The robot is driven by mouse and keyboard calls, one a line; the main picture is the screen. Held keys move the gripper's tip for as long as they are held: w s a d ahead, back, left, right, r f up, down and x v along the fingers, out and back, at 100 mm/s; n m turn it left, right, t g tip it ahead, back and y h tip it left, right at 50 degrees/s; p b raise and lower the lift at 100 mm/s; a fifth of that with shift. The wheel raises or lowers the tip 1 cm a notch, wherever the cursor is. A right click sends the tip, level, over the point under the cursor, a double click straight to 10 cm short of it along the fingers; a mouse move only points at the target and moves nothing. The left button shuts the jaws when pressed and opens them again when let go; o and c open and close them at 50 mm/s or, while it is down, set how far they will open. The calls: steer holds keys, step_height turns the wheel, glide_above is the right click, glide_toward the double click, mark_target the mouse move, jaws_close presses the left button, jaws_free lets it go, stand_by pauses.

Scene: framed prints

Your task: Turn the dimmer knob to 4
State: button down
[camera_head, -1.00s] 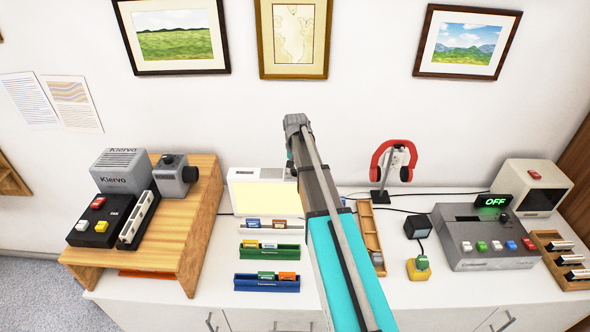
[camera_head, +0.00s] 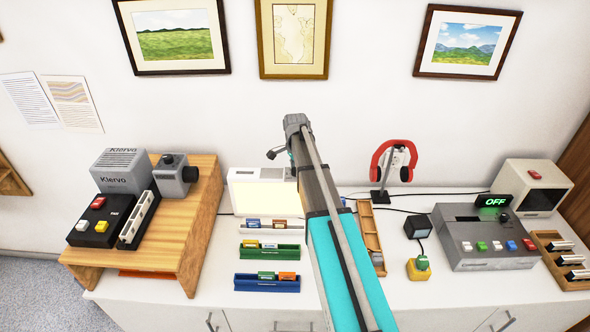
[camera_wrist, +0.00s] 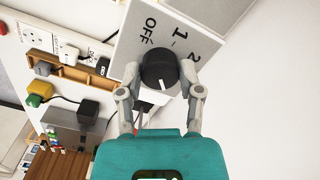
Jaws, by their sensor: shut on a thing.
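The dimmer knob (camera_wrist: 159,68) is round and black, on a grey plate (camera_wrist: 192,22) marked OFF, 1 and 2 in the wrist view. A short white mark shows near the knob's lower edge in that view, on the side away from these labels. Other numbers, including any 4, are out of sight or covered. My gripper (camera_wrist: 158,73) is shut on the knob, with one grey finger on its left side and one on its right. In the head view my own arm hides the knob and the fingers.
A red headphone set (camera_head: 394,160) hangs on a stand right of my arm. Card racks (camera_head: 269,250) stand left of my arm.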

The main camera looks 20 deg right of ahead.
steer(key=shift+w+m, duration=0.15)
steer(key=shift+m, duration=1.25)
steer(key=shift+c, duration=1.3)
jaws_free()
steer(key=shift+r, duration=0.15)
